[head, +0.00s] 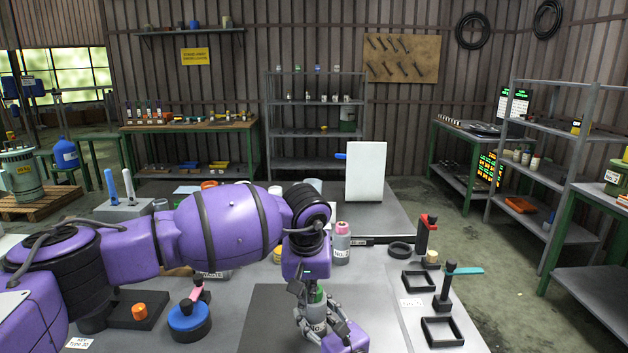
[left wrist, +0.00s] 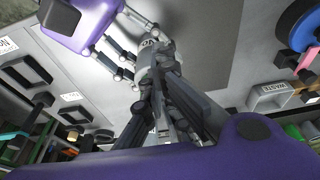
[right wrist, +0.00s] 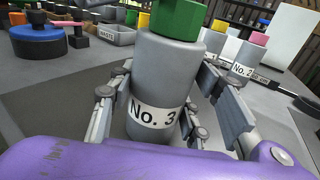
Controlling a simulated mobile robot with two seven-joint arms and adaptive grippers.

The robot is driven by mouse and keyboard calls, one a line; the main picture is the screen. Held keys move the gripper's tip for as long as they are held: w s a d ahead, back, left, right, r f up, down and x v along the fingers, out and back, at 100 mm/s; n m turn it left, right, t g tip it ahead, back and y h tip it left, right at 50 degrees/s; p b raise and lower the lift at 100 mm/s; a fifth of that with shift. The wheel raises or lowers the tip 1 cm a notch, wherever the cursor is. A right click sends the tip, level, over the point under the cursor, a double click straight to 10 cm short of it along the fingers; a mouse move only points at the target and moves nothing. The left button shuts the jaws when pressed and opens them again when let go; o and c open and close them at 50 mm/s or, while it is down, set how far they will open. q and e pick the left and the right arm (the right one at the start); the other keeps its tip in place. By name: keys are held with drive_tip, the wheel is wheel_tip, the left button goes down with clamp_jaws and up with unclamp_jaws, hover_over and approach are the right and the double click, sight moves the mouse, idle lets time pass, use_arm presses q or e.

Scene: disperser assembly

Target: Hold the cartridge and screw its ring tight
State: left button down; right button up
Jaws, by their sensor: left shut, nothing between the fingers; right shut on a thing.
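The cartridge (right wrist: 160,85) is a grey cylinder labelled No. 3, upright, with a green ring (right wrist: 180,18) on top, cut off by the upper edge of the right wrist view. In the head view the green ring (head: 317,294) shows partly behind my left gripper. My right gripper (head: 320,322) is shut on the cartridge, with fingers on both sides of its body. My left gripper (head: 307,281) points down above and beside the ring. Its fingers (left wrist: 160,95) are shut with nothing between them. They hide much of the cartridge in the left wrist view; whether they touch the ring cannot be told.
A No. 2 cartridge with a pink ring (head: 342,240) stands behind. Black square frames (head: 441,331), a black round ring (head: 400,249) and red and teal handled stands (head: 447,285) are on the right. A blue round fixture (head: 189,325) stands left. The dark mat (head: 262,318) is clear on its left.

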idle(0.3)
use_arm(q)
drive_tip(key=shift+d+r, duration=1.55)
drive_tip(key=shift+r, duration=1.85)
drive_tip(key=shift+s+a+f, duration=0.1)
drive_tip(key=shift+f, duration=3.35)
